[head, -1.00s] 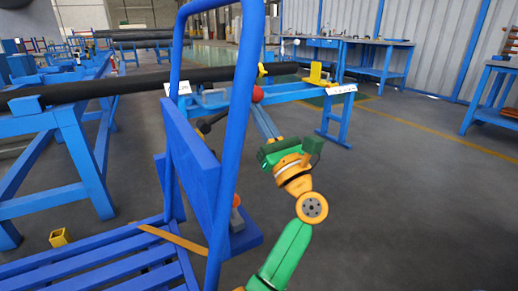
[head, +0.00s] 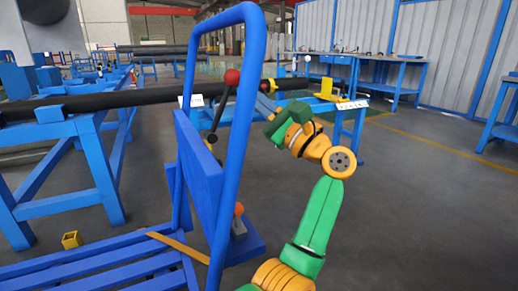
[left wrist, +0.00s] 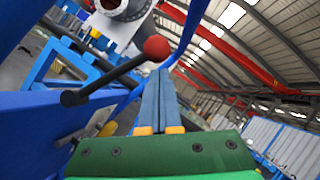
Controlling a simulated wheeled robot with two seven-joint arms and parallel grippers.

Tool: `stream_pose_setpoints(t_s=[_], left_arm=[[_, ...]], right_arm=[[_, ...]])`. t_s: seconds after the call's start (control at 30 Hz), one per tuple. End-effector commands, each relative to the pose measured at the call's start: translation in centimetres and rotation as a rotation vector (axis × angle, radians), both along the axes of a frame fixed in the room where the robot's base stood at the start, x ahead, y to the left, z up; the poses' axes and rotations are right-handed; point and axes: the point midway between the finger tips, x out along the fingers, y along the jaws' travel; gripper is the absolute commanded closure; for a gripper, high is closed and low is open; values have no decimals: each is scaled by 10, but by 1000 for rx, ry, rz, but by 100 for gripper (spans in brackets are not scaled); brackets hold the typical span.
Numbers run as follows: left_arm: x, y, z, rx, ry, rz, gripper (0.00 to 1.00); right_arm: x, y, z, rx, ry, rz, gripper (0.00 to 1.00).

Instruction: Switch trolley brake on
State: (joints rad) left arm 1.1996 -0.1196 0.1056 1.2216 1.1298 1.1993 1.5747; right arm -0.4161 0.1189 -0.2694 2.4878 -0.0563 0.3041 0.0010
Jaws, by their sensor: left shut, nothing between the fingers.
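The trolley (head: 243,125) has a blue tube frame. A black lever with a red ball knob (head: 232,77) is on its upright panel (head: 197,165); the lever stands steeply, knob up, partly behind the frame tube. My left gripper (head: 262,98) is shut and empty just right of the tube, beside the lever. In the left wrist view the red knob (left wrist: 156,48) lies at the upper left of the shut blue fingers (left wrist: 160,74); I cannot tell whether they touch. An orange ball knob (head: 239,209) sits lower on the trolley. My right gripper is not in view.
The frame tube stands close to my left gripper. The slatted trolley deck (head: 110,268) is at lower left. A dark pipe (head: 100,105) lies across blue stands behind. A yellow block (head: 71,239) is on the floor. The floor at right (head: 430,215) is clear.

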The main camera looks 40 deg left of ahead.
Motion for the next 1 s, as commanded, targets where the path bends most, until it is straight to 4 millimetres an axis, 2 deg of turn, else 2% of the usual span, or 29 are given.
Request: stream_pose_setpoints(t_s=[0.1,0.3,0.77,0.87,1.0], left_arm=[[-2,1,3,-14,-29,0,100],[-4,2,4,-24,-54,-1,100],[-5,2,4,-26,-58,0,100],[-5,2,2,-26,-58,0,100],[-6,2,-4,-26,-58,1,100]], right_arm=[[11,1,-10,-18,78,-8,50],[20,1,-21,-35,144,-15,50],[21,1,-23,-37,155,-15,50],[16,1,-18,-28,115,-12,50],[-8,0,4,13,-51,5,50]])
